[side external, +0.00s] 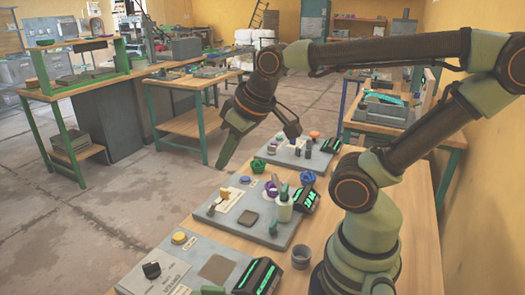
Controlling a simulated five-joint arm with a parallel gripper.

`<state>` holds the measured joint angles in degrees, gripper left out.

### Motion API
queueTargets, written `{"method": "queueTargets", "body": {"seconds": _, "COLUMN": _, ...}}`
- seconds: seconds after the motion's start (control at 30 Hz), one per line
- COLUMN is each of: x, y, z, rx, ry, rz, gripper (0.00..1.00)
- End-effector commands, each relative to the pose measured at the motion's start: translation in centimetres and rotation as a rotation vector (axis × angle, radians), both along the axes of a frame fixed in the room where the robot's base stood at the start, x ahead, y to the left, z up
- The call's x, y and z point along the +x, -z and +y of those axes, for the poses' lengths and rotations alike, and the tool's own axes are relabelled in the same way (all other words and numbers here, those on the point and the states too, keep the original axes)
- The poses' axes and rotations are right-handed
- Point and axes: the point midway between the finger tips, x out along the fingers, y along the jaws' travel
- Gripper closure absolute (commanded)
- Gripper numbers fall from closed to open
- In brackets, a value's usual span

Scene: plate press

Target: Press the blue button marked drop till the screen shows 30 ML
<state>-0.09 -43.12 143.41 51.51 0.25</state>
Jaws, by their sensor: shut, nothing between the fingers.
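My gripper (223,164) is shut and empty. It points down in the air near the left edge of the bench, apart from the panels. The middle grey panel (230,228) carries a small blue-violet button (246,180) near its far left corner and a larger purple knob (271,190). I cannot read any drop mark, so I cannot tell for sure which is the named button. A black screen (304,201) with glowing green characters stands at this panel's right side. Its characters are too small and slanted to read.
Bottles (284,207) stand before the screen, with a blue lobed knob (308,178) behind. A near panel (184,262) has a yellow button, a black knob and another green-lit screen. A far panel (283,154) holds more controls. A grey cup (301,257) stands at the right.

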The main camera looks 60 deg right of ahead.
Motion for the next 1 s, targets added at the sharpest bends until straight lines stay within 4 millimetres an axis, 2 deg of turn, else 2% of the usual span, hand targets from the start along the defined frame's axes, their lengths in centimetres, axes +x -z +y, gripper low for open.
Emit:
{"method": "queueTargets", "body": {"seconds": 0.27, "x": 0.4, "y": -0.2, "z": -0.4, "rx": -0.019, "ry": -0.024, "rz": 0.01, "gripper": 1.0}}
{"method": "queueTargets", "body": {"seconds": 0.43, "x": 1.8, "y": -0.8, "z": -2.0, "rx": -0.1, "ry": -0.137, "rz": 0.06, "gripper": 1.0}}
{"method": "queueTargets", "body": {"seconds": 0.73, "x": 5.9, "y": -1.2, "z": -7.2, "rx": -0.27, "ry": -0.475, "rz": 0.194, "gripper": 1.0}}
{"method": "queueTargets", "body": {"seconds": 1.0, "x": 9.1, "y": 0.1, "z": -12.9, "rx": -0.359, "ry": -0.807, "rz": 0.303, "gripper": 1.0}}
